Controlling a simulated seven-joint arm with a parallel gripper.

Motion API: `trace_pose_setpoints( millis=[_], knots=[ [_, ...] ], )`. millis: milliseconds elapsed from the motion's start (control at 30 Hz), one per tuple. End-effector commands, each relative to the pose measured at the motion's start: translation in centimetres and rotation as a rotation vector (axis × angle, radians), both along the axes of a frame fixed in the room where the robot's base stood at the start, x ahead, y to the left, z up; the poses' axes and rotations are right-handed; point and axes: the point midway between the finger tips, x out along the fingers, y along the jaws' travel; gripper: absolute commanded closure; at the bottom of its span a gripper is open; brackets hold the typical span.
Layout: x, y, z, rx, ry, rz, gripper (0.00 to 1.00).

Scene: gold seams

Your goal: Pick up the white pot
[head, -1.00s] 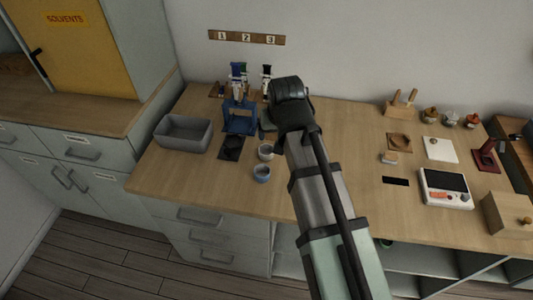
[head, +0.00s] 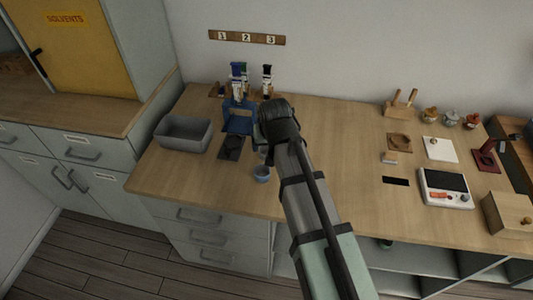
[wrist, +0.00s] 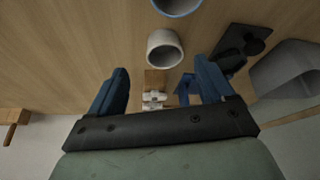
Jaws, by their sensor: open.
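The white pot (wrist: 164,50) stands on the bench and shows in the wrist view just beyond my fingertips, roughly centred between them. In the head view my wrist hides most of it. My gripper (wrist: 161,67) is open, with its two blue fingers apart and nothing held between them. In the head view my arm's dark end (head: 278,122) hangs over the bench at the pot, and the fingers are hidden.
A blue-rimmed pot (head: 262,174) stands just in front of the white pot. A grey bin (head: 184,134), a dark pad (head: 232,148) and a blue stand (head: 238,119) are to the left.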

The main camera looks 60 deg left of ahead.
Motion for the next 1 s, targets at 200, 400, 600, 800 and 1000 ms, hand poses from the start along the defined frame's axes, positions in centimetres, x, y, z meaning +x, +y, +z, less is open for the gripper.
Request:
trace_pose_setpoints(
  millis=[200,400,600,800,1000],
  knots=[
    [0.1,0.5,-0.8,-0.002,0.001,0.0,0.19],
    [0.2,1.9,-2.8,-0.003,0.001,0.0,0.19],
    [0.6,2.4,-4.5,0.001,0.001,-0.001,0.19],
    [0.6,2.5,-4.7,0.002,0.0,-0.001,0.19],
    [0.6,2.5,-4.6,0.002,0.0,0.0,0.33]
  ],
)
